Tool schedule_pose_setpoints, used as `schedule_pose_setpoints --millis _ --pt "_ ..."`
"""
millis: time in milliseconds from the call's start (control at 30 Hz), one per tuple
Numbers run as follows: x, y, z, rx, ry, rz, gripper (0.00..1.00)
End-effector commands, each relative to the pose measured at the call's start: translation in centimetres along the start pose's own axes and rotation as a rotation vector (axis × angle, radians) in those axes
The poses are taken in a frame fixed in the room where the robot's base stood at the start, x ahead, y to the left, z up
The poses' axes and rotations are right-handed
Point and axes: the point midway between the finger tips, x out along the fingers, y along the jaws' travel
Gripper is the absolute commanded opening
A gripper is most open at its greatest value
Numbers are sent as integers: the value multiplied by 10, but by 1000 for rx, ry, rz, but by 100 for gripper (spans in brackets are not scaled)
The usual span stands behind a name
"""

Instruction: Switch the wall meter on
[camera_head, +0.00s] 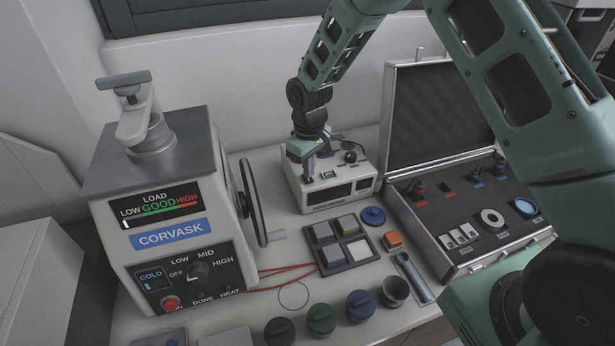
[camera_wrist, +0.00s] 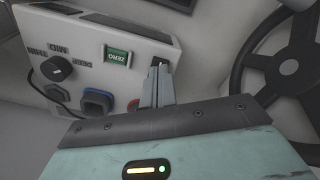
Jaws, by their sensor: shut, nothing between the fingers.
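The meter is a white box (camera_head: 326,188) standing on the bench by the wall, with a dark display on its front. In the wrist view its panel (camera_wrist: 120,58) shows a black knob (camera_wrist: 56,68), a green ZERO button (camera_wrist: 117,56), a blue-ringed socket (camera_wrist: 97,101) and a small black switch (camera_wrist: 158,61). My gripper (camera_head: 308,179) points down over the left part of the meter's top. In the wrist view its fingers (camera_wrist: 160,75) are shut and empty, with the tips right at the black switch and partly covering it. I cannot tell whether they touch it.
The white Corvask press (camera_head: 165,267) with its handwheel (camera_head: 253,202) stands to the left. An open case (camera_head: 440,110) stands to the right. A sample tray (camera_head: 360,263), red cables (camera_head: 290,275) and several round caps lie in front of the meter.

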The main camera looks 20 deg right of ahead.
Motion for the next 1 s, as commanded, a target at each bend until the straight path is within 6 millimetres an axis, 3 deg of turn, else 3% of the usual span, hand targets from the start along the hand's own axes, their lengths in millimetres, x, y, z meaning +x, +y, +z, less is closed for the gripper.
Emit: schedule_pose_setpoints --millis 1000 --pt "10 0 0 0 0 0 0"
